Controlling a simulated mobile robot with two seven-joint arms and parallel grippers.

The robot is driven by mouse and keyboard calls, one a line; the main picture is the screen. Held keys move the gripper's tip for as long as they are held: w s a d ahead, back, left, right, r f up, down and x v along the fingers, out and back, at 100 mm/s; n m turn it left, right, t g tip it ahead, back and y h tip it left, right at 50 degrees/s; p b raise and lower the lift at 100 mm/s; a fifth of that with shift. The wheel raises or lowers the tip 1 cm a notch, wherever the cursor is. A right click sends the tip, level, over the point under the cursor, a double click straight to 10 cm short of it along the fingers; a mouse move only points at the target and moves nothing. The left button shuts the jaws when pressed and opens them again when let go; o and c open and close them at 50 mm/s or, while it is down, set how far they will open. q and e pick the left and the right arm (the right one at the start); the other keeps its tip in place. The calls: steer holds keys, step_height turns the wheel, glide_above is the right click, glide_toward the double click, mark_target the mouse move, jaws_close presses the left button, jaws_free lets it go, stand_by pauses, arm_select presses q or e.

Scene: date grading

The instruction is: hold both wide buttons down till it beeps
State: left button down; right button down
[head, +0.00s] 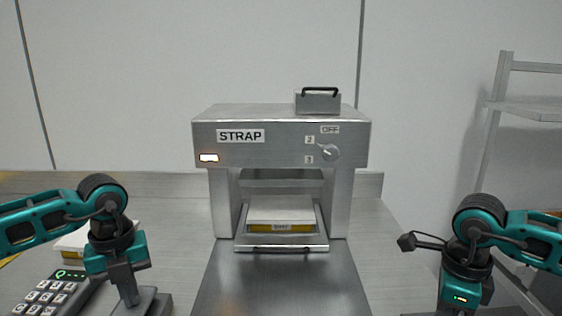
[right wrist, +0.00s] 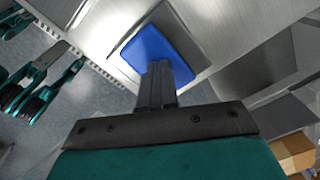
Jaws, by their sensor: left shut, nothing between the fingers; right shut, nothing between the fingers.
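The blue wide button (right wrist: 150,52) shows in the right wrist view, set in a grey housing (right wrist: 190,35). My right gripper (right wrist: 157,68) is shut and empty, its fingertips over the blue face; I cannot tell whether it is pressed down. In the head view the right gripper's fingers are mostly below the frame edge. My left gripper (head: 131,300) is shut, pointing down at a grey box (head: 155,303) at the bottom left. No button face shows there, and contact is unclear. The STRAP machine (head: 280,135) stands in the middle with a lit window (head: 208,157) at its left.
A white pack with a yellow band (head: 282,215) lies in the machine's opening. A dial (head: 329,152) is on its front and a handled block (head: 318,103) on top. A keypad (head: 50,293) and another pack (head: 72,245) are by the left arm. A shelf (head: 530,108) stands right.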

arm_select(q)
steer(key=shift+w+f, duration=0.2)
arm_select(e)
steer(key=shift+s+a+f, duration=0.15)
stand_by(1.9)
arm_select(q)
steer(key=shift+r, duration=0.1)
arm_select(e)
steer(key=shift+r, duration=0.55)
stand_by(1.2)
steer(key=shift+f, duration=0.1)
stand_by(0.4)
